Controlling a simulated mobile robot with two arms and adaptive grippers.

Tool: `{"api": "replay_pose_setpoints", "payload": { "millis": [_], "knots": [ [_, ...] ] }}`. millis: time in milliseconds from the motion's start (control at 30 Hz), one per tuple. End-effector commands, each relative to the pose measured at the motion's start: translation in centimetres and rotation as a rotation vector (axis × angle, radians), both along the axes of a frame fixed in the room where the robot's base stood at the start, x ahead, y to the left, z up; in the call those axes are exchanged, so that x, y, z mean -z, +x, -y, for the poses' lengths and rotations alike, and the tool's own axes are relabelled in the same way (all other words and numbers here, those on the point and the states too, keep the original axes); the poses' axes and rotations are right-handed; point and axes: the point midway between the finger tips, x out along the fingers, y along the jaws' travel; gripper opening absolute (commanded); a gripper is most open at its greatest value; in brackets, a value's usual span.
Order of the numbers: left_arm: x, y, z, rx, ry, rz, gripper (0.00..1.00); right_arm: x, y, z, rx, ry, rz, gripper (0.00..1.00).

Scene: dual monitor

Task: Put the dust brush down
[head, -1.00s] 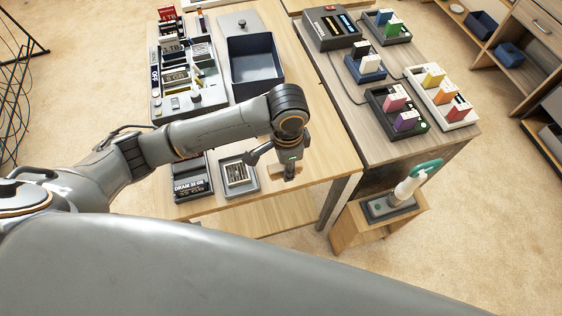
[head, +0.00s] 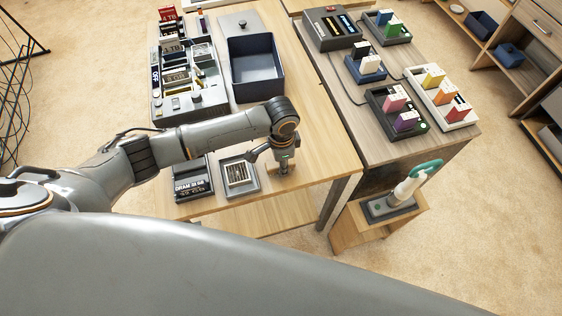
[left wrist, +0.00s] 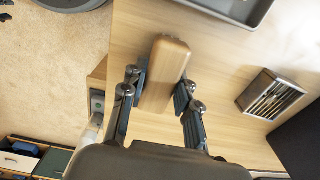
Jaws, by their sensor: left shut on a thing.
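My left gripper (head: 281,170) is low over the front right part of the wooden table (head: 318,150). It is shut on the dust brush, whose pale wooden part shows between the two fingers in the left wrist view (left wrist: 167,72). In the head view the brush is mostly hidden by the gripper. Its bristles cannot be made out. I cannot tell whether it touches the tabletop. My right gripper is in neither view.
A grey tray with a slotted metal part (head: 238,173) lies just left of the gripper; a dark memory unit (head: 193,180) is further left. An open blue box (head: 255,70) stands behind. A side stand (head: 350,228) with a white-and-green device is right, beyond the table edge.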

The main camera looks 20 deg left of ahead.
Motion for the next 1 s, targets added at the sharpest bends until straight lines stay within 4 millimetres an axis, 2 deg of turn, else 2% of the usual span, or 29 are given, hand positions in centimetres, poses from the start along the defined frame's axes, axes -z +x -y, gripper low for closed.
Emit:
{"api": "replay_pose_setpoints", "payload": {
  "millis": [133, 167, 233, 267, 533, 667, 767, 1000],
  "knots": [
    [0.3, 0.0, 0.0, -0.001, -0.001, -0.001, 0.05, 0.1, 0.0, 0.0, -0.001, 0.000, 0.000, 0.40],
    [0.3, 0.0, 0.0, -0.001, 0.000, 0.000, 0.37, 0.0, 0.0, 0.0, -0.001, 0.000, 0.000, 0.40],
    [0.2, 0.0, 0.0, -0.001, 0.000, 0.000, 0.51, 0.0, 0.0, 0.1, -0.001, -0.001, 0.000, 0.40],
    [0.2, 0.0, 0.0, -0.001, 0.000, 0.000, 0.53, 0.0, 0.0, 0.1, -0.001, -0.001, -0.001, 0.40],
    [0.2, 0.0, 0.0, -0.001, 0.000, 0.000, 0.53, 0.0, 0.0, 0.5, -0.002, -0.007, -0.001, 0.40],
    [-0.6, 0.1, 0.0, 0.000, -0.001, 0.002, 0.53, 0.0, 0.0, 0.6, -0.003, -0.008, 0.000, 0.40],
    [-2.1, 0.1, 0.0, 0.000, -0.002, 0.003, 0.53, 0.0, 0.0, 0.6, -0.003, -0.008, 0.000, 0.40],
    [-7.4, 0.1, 0.0, 0.000, -0.002, 0.005, 0.53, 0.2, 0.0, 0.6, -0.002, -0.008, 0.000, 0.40]
  ]
}}
